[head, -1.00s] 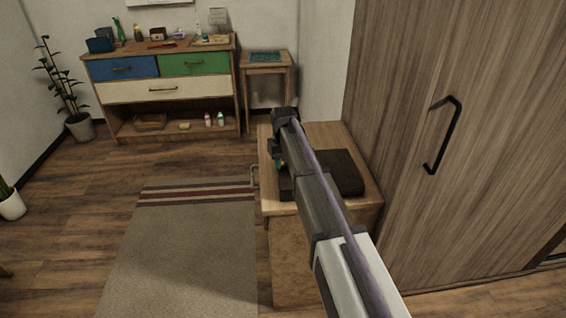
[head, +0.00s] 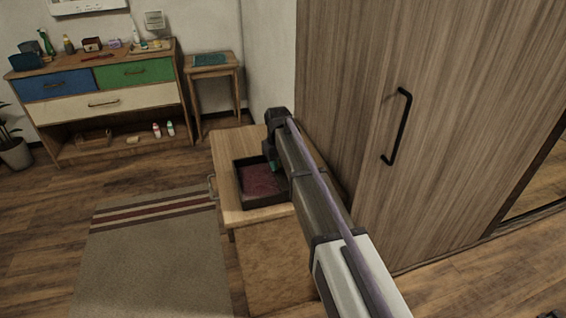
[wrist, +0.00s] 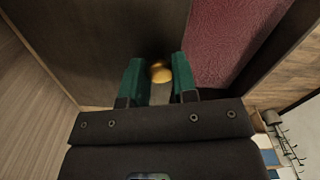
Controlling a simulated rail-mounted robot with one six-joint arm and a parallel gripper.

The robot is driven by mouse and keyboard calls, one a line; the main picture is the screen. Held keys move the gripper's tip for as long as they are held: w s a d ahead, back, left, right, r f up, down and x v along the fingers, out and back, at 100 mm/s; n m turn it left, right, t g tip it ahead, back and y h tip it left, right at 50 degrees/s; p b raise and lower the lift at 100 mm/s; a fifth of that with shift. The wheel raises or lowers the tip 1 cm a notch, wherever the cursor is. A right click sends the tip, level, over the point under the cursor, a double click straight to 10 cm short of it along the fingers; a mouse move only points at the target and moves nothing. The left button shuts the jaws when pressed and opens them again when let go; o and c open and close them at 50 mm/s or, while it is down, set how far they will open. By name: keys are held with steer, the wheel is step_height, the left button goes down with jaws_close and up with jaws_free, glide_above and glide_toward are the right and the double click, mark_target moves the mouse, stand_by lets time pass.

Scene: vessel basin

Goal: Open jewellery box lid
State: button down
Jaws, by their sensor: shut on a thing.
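The jewellery box (head: 241,181) stands on a small wooden cabinet. Its red-lined inside (head: 262,180) is now visible from above, and the red lining also shows at the right of the wrist view (wrist: 230,35). My gripper (head: 271,160) is at the box's right side. In the wrist view its green fingers (wrist: 158,78) are closed around a small gold knob (wrist: 160,70). The knob is in front of a dark brown panel (wrist: 95,40), which looks like the raised lid. My arm hides most of the lid in the head view.
The wooden cabinet (head: 228,153) has a handle on its left side. A tall wooden wardrobe (head: 345,110) stands close on the right. A dresser (head: 105,95) and a side table (head: 209,65) are at the back. A rug (head: 150,250) covers open floor at left.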

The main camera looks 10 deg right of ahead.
steer(key=shift+a, duration=0.1)
steer(key=c, duration=0.9)
jaws_free()
step_height(320, 180, up, 11)
steer(key=p, duration=1)
steer(key=shift+f+p, duration=0.15)
steer(key=shift+p, duration=0.25)
steer(key=s+d+m, duration=0.2)
steer(key=s+d, duration=0.1)
steer(key=s, duration=1.2)
steer(key=s+d+m, duration=0.2)
steer(key=s+d, duration=0.1)
steer(key=s, duration=1.3)
steer(key=shift+s+m, duration=0.3)
